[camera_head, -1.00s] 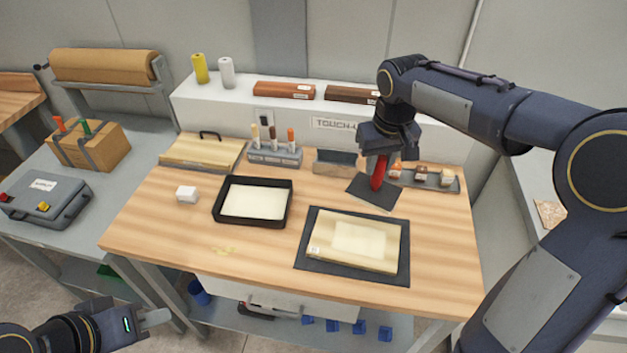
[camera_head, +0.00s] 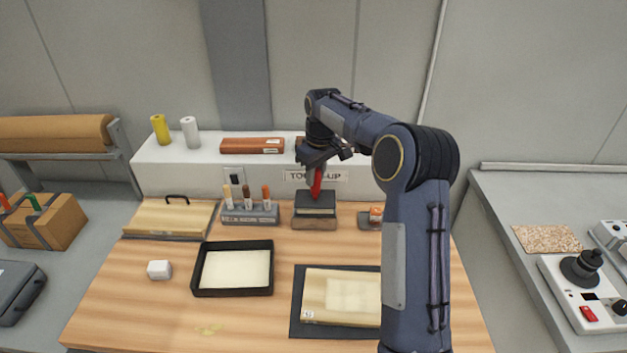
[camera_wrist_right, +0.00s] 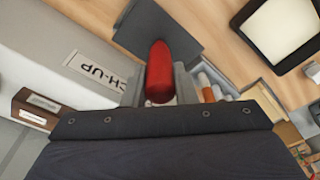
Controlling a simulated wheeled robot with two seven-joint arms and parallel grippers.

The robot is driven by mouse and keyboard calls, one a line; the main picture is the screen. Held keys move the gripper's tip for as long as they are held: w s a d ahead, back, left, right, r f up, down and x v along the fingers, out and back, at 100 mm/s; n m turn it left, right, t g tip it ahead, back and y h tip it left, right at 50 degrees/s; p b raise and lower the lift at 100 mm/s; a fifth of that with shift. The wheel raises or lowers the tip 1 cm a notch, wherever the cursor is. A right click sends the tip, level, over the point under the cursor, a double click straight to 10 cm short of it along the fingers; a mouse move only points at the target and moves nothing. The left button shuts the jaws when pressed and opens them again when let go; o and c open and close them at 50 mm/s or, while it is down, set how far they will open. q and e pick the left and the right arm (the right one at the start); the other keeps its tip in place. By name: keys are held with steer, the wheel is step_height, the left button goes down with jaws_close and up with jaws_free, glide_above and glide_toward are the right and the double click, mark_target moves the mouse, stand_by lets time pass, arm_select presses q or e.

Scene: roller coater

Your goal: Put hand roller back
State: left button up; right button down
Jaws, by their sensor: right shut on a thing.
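My right gripper (camera_head: 315,168) is shut on the red handle of the hand roller (camera_head: 317,183), upright over the back of the wooden table. The red handle (camera_wrist_right: 160,72) fills the middle of the right wrist view, between the fingers. In the head view a dark block with a wooden front (camera_head: 314,222) stands directly below the handle. I cannot tell whether the roller touches it. The roller's head is hard to make out. My left gripper is out of the frames.
A tool holder (camera_head: 262,216) with several handles stands just left of the roller. A black tray (camera_head: 233,292) with pale contents lies in front of it. A pale board (camera_head: 325,313) lies on a dark mat (camera_head: 296,322). The white raised ledge (camera_head: 165,178) runs behind.

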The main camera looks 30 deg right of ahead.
mark_target(315, 186)
steer(key=shift+w+d+f+p, duration=0.2)
steer(key=shift+w+f, duration=0.3)
steer(key=shift+f, duration=0.15)
steer(key=shift+w+d+f+p, duration=0.2)
steer(key=shift+w+f, duration=0.3)
steer(key=shift+f, duration=0.1)
step_height(315, 186, down, 3)
steer(key=shift+f, duration=0.1)
steer(key=shift+f, duration=0.15)
steer(key=c, duration=1.2)
jaws_free()
steer(key=shift+o, duration=0.2)
